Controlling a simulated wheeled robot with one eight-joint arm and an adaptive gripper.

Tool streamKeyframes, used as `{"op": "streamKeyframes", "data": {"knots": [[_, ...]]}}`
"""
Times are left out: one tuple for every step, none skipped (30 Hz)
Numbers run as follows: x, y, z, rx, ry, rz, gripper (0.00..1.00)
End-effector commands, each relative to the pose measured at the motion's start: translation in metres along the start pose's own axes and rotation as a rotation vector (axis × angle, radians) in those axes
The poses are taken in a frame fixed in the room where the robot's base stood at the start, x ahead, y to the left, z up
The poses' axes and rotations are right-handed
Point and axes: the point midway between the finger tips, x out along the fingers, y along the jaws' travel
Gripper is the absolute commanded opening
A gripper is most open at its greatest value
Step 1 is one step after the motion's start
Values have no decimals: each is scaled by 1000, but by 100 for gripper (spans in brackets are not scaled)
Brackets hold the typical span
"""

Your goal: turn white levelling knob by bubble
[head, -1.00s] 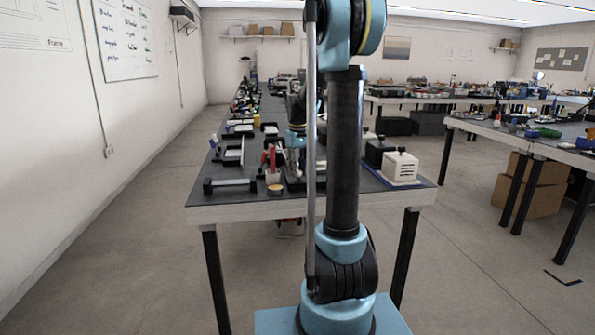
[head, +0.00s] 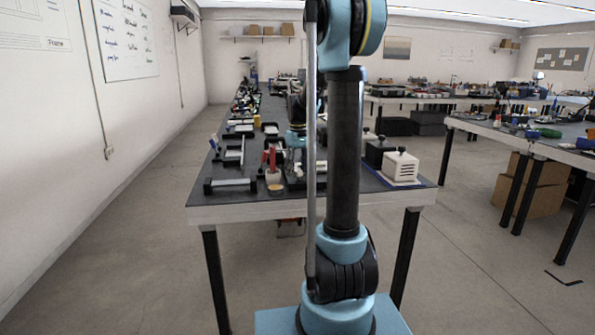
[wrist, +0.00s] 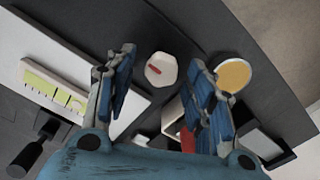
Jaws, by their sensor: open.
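The white knob (wrist: 160,70) is many-sided, with a red mark on its top. It shows in the wrist view between the open fingers of my gripper (wrist: 163,58), with a gap on each side. I cannot tell how far below the fingertips it lies. In the head view my gripper (head: 295,140) is over the near end of the bench, partly behind my arm, and the knob cannot be made out.
A round tub with a yellow-orange top (wrist: 233,75) stands close to the right finger. A dark open box (wrist: 262,145) is at lower right. In the head view red-handled tools (head: 268,158) stand left of my gripper, and a white vented box (head: 400,166) stands at right.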

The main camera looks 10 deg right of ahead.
Motion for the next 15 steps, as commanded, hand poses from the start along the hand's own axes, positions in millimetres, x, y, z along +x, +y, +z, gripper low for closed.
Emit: {"op": "streamKeyframes", "data": {"knots": [[-1,0,0,0,0,0,49],[-2,0,0,0,0,0,49],[-5,0,0,0,0,0,49],[-7,0,0,0,0,0,49],[-10,0,0,0,0,0,49],[-15,0,0,0,0,0,49],[-19,0,0,0,0,0,49],[-24,0,0,0,-1,0,49],[-30,0,0,0,-1,0,49],[-36,0,0,0,-1,0,49],[-41,0,0,0,-1,0,49],[-48,0,0,0,-1,0,49],[-54,0,0,0,-1,0,49],[-59,0,0,0,-1,0,49],[-66,0,0,0,-1,0,49]]}}
